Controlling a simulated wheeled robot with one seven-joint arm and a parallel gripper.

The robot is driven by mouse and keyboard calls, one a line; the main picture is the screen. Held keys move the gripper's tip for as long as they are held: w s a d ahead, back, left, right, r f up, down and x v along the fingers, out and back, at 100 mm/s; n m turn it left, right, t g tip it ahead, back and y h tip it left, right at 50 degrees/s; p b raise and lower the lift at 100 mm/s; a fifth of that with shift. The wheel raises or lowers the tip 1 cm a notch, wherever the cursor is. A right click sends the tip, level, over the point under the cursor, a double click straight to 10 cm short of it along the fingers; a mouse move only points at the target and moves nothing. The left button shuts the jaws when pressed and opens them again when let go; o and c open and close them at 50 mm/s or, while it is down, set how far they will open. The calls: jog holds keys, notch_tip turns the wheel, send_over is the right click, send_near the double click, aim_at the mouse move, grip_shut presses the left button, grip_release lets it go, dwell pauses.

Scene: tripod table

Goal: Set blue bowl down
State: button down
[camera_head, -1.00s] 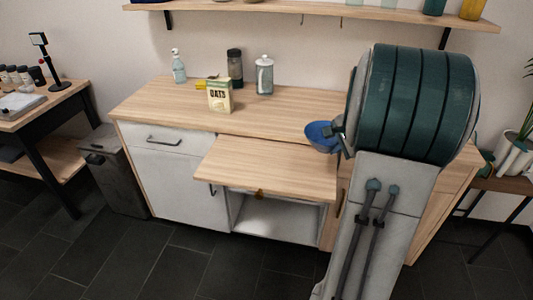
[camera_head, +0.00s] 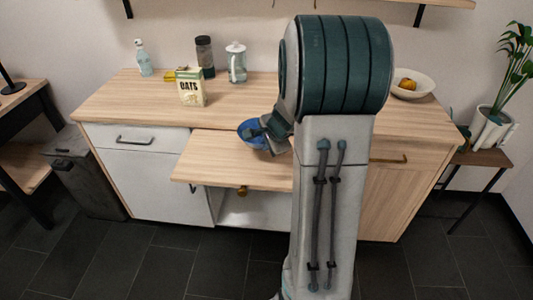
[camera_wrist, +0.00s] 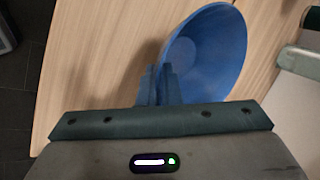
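The blue bowl (camera_head: 248,131) is at the left of my arm, over the back of the pull-out board (camera_head: 212,164), close to the counter's front edge. My gripper (camera_head: 265,131) is at the bowl's right side, partly hidden by my wrist. In the wrist view the bowl (camera_wrist: 212,48) is tilted, with its inside showing. The gripper fingers (camera_wrist: 160,85) are shut on its near rim. I cannot tell whether the bowl's base touches the wood.
An oats box (camera_head: 191,88), a soap bottle (camera_head: 143,58), a dark jar (camera_head: 205,56) and a glass press (camera_head: 236,64) stand on the back left of the counter (camera_head: 125,98). A white bowl with fruit (camera_head: 412,88) is at the right. The board's left part is clear.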

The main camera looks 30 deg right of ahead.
notch_tip(320, 180, down, 4)
jog(key=shift+f+b, duration=0.1)
jog(key=shift+b, duration=0.8)
jog(key=shift+a, duration=0.1)
jog(key=c, duration=1.6)
grip_release()
